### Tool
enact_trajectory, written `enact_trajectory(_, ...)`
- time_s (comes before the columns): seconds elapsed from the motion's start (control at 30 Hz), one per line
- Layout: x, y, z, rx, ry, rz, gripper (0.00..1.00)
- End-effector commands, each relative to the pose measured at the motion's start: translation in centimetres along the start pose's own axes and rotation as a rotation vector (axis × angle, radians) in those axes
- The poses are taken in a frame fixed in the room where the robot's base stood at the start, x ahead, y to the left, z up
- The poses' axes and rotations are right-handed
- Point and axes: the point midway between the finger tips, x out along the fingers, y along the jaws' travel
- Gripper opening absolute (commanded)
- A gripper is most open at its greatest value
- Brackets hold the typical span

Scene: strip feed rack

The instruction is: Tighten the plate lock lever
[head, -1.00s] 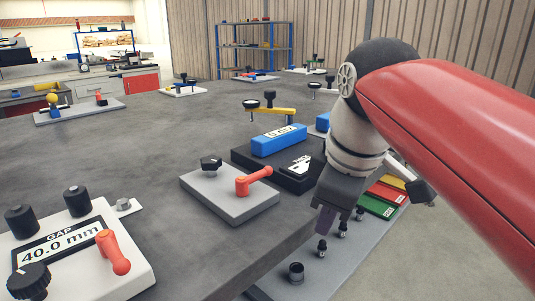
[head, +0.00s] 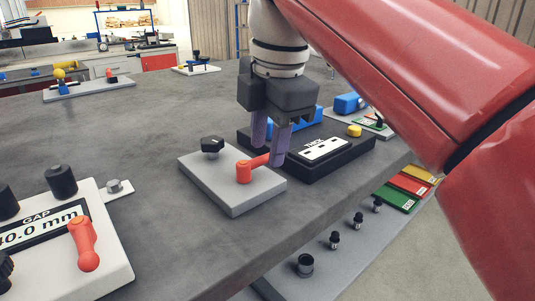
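An orange-red lever (head: 244,172) stands on a light grey plate (head: 228,199) on the bench, beside a black knob (head: 212,145). Its handle points right and slightly back. My gripper (head: 267,157) is pointed down over the handle's free end, with one purple finger behind the handle and one in front. A gap shows between the fingers, so it looks open around the handle. The front finger hides the handle's tip, and I cannot tell whether either finger touches it. A second orange-red lever (head: 84,245) is on the white GAP panel (head: 112,262), at lower left.
A black block with a label (head: 325,152) lies close right of my gripper, with a blue block (head: 303,121) behind it. Black knobs (head: 61,181) stand on the GAP panel. A lower grey shelf (head: 320,268) holds small black parts.

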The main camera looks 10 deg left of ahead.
Motion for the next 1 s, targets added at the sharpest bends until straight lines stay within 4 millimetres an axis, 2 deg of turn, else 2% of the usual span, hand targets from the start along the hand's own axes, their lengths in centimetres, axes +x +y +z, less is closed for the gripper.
enact_trajectory(0.13,1.3,-0.03,0.0,0.001,0.0,0.0,0.36)
enact_trajectory(0.43,1.45,0.0,0.01,0.002,0.0,0.001,0.36)
enact_trajectory(0.7,1.45,0.0,0.02,0.002,0.0,0.001,0.01)
enact_trajectory(1.0,1.38,-0.07,0.0,0.02,-0.004,0.0,0.0)
